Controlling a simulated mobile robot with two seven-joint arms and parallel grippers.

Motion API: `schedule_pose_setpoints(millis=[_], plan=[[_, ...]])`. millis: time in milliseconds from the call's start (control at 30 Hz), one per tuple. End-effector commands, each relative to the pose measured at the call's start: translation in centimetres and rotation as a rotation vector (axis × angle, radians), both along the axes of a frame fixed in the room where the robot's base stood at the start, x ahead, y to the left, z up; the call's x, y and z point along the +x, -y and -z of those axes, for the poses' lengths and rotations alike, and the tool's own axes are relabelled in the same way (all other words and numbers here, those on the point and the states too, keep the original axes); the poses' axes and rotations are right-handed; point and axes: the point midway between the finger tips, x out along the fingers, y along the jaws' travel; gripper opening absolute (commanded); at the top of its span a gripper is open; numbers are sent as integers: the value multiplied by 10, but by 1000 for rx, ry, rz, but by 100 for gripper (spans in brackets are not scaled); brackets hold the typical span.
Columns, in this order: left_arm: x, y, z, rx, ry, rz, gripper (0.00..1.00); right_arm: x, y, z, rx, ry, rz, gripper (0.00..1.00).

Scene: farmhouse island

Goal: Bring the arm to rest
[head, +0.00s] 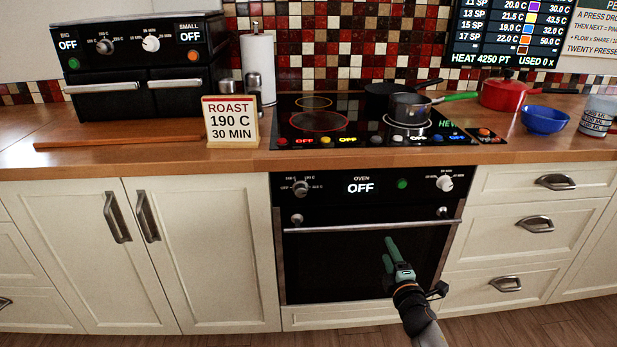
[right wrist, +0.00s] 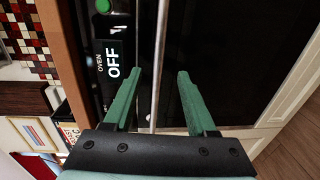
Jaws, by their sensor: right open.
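My right gripper (head: 390,250) is in front of the closed black oven door (head: 335,262), below the oven's long metal handle (head: 365,227) in the head view. In the right wrist view my right gripper (right wrist: 160,85) has its two green fingers apart, with nothing held between them. The oven handle (right wrist: 158,60) shows between the fingers in that view, and I cannot tell how far beyond the fingertips it is. The oven display (head: 361,188) reads OFF. My left gripper is not in view.
The wooden counter (head: 230,160) runs above the oven. It bears a roast sign (head: 232,122), a black double oven (head: 140,65), a grey pot (head: 408,107), a red pot (head: 502,94) and a blue bowl (head: 545,120). Drawers (head: 535,224) stand right of the oven.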

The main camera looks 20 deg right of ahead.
Motion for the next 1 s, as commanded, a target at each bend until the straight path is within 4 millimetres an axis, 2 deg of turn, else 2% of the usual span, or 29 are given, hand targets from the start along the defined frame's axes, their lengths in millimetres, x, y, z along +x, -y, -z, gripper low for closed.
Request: schedule_pose_setpoints(millis=[167, 267, 367, 500, 633, 867, 900, 1000], plan=[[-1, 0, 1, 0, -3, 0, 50, -15, -9, 11, 73, -12, 3, 57], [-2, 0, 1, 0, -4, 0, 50, -44, -27, 31, 226, -38, 14, 57], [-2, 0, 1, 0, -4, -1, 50, -86, -59, 57, 461, -94, 32, 57], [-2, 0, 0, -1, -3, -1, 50, -153, -114, 88, 819, -214, 76, 57], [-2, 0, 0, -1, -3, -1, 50, -213, -164, 104, 1107, -346, 135, 57], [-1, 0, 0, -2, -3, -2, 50, -304, -241, 105, 1502, -580, 253, 57], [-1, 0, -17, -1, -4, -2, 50, -302, -238, 89, 1503, -573, 257, 57], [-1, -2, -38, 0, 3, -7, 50, -301, -234, 72, 1496, -562, 263, 57]])
